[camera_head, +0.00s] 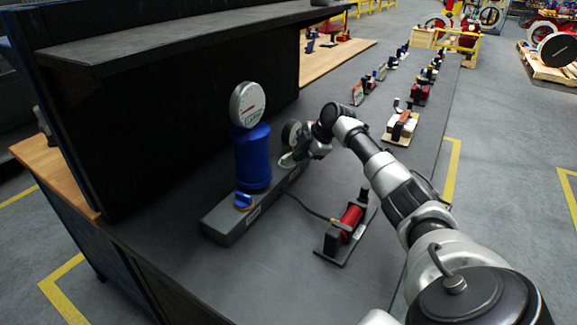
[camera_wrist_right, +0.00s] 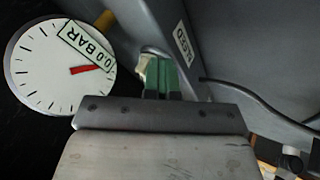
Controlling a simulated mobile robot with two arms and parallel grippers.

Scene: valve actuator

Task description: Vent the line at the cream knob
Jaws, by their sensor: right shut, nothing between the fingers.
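The cream knob (camera_wrist_right: 148,68) shows in the wrist view as a small pale patch beside my right fingertips, partly hidden by them. My right gripper (camera_wrist_right: 161,80) has its green fingers shut together with nothing between them, close to the knob; I cannot tell whether they touch it. In the head view my right gripper (camera_head: 290,160) is at the far end of the long grey base (camera_head: 225,226). A label ending in "EED" (camera_wrist_right: 183,42) is on the base beside the knob. A white gauge (camera_wrist_right: 60,66) reads 0.0 BAR. My left gripper is not in view.
A blue cylinder (camera_head: 252,158) with a round gauge (camera_head: 248,104) on top stands on the base, with a blue knob (camera_head: 243,201) at its near end. A hose leads to a red pump (camera_head: 350,221) at the right. A dark shelf (camera_head: 190,38) overhangs the left.

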